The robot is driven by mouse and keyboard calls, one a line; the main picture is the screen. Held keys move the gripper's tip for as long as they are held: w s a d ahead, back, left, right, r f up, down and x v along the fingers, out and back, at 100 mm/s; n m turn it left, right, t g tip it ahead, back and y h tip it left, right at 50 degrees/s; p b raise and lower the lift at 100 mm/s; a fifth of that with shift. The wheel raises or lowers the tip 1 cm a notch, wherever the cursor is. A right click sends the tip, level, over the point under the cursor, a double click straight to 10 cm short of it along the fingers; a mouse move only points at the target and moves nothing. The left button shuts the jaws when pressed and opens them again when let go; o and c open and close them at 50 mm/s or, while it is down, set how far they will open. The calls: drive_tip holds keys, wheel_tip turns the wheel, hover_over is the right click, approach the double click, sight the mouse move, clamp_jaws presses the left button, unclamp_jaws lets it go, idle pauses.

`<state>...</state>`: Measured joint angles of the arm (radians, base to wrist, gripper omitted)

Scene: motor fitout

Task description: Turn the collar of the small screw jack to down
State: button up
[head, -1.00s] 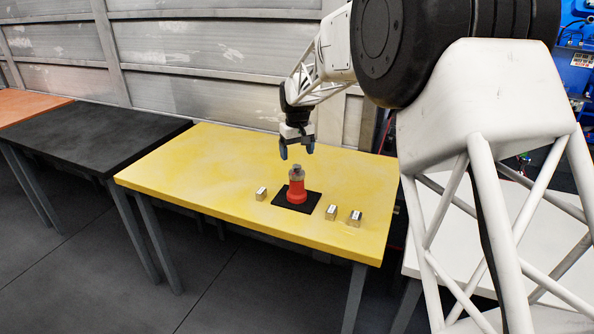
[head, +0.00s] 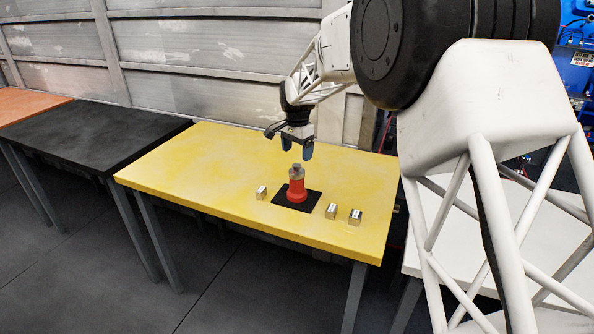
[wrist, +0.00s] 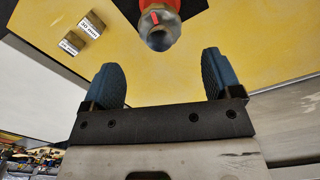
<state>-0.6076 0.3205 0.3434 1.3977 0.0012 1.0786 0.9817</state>
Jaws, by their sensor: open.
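The small screw jack (head: 297,190) stands upright on a black mat (head: 283,201) on the yellow table. It has a red body and a grey metal top. In the wrist view the metal top (wrist: 158,36) shows at the upper middle, with a red mark on it. My gripper (head: 297,153) is open and empty, just above and behind the jack in the head view. In the wrist view its two blue fingertips (wrist: 160,72) are wide apart, and the jack top lies beyond them, not between them. Any down label is too small to make out.
A small labelled block (head: 261,193) stands left of the mat. Two more, one (head: 331,212) and another (head: 355,217), stand to its right. The yellow table (head: 200,165) is clear at the left and back. A corrugated wall (head: 190,45) rises behind it.

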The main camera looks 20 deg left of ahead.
sight(297, 165)
drive_tip(key=shift+f, duration=0.1)
idle(0.4)
drive_tip(key=shift+f, duration=3.75)
drive_tip(key=c, duration=0.9)
drive_tip(key=shift+n, duration=2.1)
